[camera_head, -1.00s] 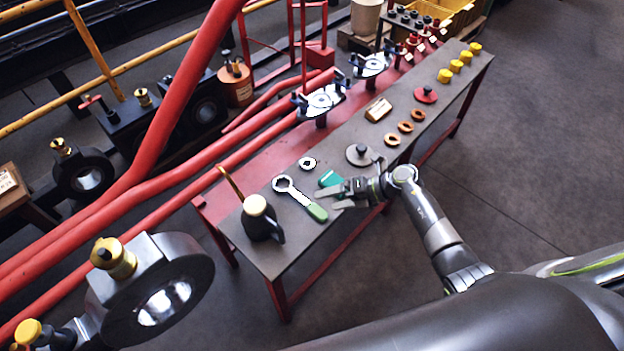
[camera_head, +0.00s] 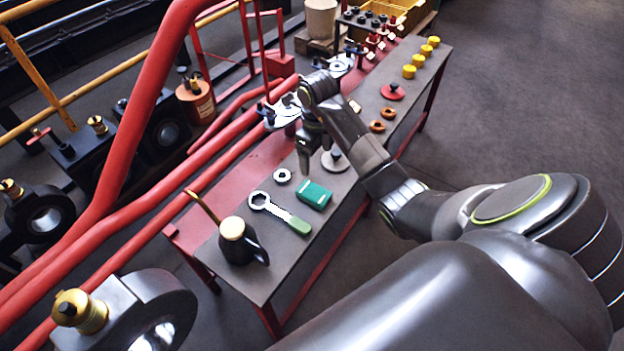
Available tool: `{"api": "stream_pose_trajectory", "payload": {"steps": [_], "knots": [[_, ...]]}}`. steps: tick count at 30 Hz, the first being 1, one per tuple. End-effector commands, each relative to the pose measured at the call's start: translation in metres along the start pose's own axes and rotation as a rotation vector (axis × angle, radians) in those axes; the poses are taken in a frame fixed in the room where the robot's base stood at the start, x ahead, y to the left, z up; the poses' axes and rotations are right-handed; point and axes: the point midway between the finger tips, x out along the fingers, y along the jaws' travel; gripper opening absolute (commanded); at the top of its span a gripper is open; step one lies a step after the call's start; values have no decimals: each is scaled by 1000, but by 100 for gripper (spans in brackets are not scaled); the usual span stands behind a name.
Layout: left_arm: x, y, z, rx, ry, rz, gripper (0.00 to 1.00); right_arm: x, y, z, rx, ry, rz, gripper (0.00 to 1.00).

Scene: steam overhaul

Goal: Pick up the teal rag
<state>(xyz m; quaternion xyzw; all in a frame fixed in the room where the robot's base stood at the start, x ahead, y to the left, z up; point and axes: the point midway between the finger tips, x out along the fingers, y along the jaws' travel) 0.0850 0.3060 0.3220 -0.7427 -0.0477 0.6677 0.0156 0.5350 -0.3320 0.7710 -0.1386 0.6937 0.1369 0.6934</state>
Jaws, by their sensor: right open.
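The teal rag (camera_head: 314,194) lies folded on the grey bench top (camera_head: 262,280), just right of a wrench with a green handle (camera_head: 280,213). It is in full view in the head view, with nothing on it. My right gripper (camera_head: 318,163) is open and points down, above the bench a little beyond the rag in the picture. It is apart from the rag and nothing shows between its fingers. My left gripper is out of view.
A dark oil can (camera_head: 240,243) with a long spout stands near the bench's near end. A metal ring nut (camera_head: 282,176) and a grey disc with a knob (camera_head: 336,160) lie close to the rag. Copper rings (camera_head: 378,126) and yellow caps (camera_head: 418,60) line the far part.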

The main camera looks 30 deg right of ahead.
Motion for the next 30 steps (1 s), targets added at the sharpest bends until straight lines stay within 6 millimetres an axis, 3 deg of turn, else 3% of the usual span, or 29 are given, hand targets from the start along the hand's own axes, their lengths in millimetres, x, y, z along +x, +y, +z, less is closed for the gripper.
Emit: {"api": "stream_pose_trajectory", "payload": {"steps": [1, 19, 30], "knots": [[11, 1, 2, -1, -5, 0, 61, 12, 0, 0, 0, 0, 1, 80], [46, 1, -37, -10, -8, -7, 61, 78, 1, 1, 0, -1, 2, 80], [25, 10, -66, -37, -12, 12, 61, 92, 1, 1, 0, -1, 2, 80]]}}
